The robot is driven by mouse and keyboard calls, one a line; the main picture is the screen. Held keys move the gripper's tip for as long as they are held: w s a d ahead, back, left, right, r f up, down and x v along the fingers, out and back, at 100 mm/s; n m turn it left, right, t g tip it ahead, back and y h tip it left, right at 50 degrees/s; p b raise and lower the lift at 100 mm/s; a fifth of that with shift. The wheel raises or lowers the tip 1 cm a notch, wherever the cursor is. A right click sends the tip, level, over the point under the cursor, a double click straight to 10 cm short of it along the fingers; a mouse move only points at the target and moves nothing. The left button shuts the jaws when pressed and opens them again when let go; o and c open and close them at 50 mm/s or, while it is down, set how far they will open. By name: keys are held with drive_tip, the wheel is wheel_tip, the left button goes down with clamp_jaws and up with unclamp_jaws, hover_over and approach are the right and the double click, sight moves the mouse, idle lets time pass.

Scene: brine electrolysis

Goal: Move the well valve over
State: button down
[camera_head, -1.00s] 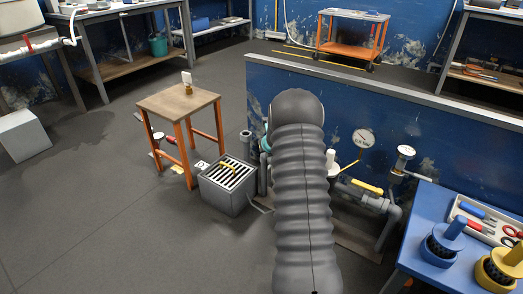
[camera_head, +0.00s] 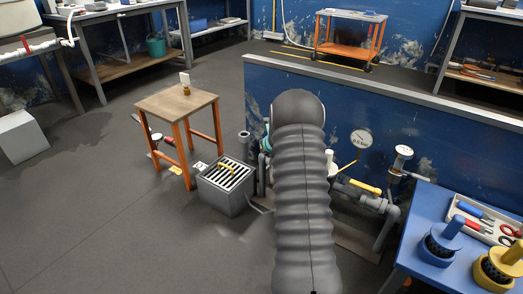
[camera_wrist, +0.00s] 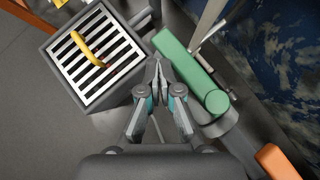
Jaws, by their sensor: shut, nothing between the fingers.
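A green lever handle (camera_wrist: 187,70) shows in the wrist view, on grey pipework, running from upper left to a rounded lower right end. My gripper (camera_wrist: 158,66) is shut and empty, just left of the green handle; I cannot tell whether they touch. In the head view my arm hides the gripper, and only a bit of green shows left of the arm. A yellow-handled valve (camera_head: 365,187) sits on the grey pipes right of my arm. No label shows which one is the well valve.
A grey box with a slatted grate (camera_head: 207,187) and a yellow handle (camera_wrist: 88,48) stands left of the pipes. A wooden stool (camera_head: 160,101) is farther left. A low blue wall (camera_head: 440,140) stands behind the pipes. A blue table (camera_head: 420,235) with tools is at right.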

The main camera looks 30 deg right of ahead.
drive_tip(key=s+a+r+b, duration=0.1)
drive_tip(key=s+a+r, duration=0.3)
drive_tip(key=a+r, duration=0.3)
drive_tip(key=a, duration=0.3)
drive_tip(key=shift+s+b, duration=0.3)
drive_tip(key=shift+s, duration=0.1)
